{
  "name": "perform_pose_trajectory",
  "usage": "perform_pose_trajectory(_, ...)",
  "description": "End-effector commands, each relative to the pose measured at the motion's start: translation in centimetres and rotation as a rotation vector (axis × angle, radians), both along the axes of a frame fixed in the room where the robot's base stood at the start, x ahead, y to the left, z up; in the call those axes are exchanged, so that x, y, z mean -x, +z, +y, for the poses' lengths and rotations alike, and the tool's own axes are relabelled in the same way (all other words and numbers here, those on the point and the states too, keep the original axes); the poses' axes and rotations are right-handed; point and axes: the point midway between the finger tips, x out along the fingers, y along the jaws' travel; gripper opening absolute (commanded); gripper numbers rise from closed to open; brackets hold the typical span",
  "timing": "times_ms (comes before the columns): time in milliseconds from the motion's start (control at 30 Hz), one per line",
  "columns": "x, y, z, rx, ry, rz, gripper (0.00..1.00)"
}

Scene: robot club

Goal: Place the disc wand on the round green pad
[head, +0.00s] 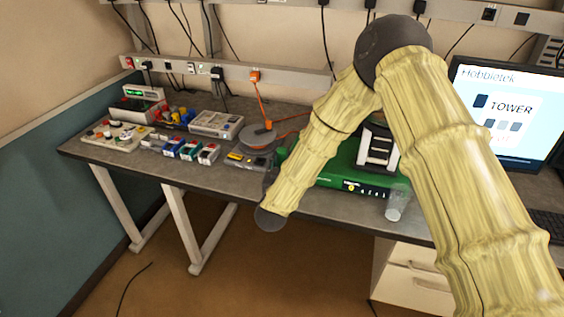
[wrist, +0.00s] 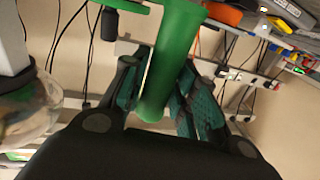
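In the wrist view a smooth green cylinder (wrist: 172,55), which looks like the disc wand's handle, stands between the two fingers of my gripper (wrist: 165,85). The fingers lie close against it on both sides. In the head view my arm hides the gripper; a small green patch (head: 281,156) beside the arm may be part of the wand. I cannot make out the round green pad in either view.
A green-fronted device (head: 350,182) sits on the desk behind my arm, with a clear cup (head: 396,206) at its right. A grey round reel (head: 257,137) with an orange cord, small boxes (head: 190,150) and a control panel (head: 115,135) fill the left. A monitor (head: 505,110) stands right.

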Motion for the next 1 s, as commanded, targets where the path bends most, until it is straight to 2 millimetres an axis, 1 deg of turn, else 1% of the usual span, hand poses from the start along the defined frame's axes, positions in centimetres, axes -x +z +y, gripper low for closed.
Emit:
perform_pose_trajectory(33,0.0,0.1,0.0,0.0,0.0,0.0,0.4)
perform_pose_trajectory(67,0.0,0.1,0.0,0.0,0.0,0.0,0.46)
perform_pose_trajectory(100,0.0,0.1,0.0,0.0,0.0,0.0,0.49)
perform_pose_trajectory(367,0.0,0.1,0.0,0.0,0.0,0.0,0.49)
perform_pose_trajectory(500,0.0,0.6,0.0,0.0,0.0,0.0,0.49)
perform_pose_trajectory(533,0.3,0.2,0.1,0.0,0.001,0.001,0.49)
perform_pose_trajectory(667,2.1,0.0,0.4,0.0,0.003,0.001,0.49)
perform_pose_trajectory(1000,8.2,-0.1,1.2,0.0,0.003,0.001,0.49)
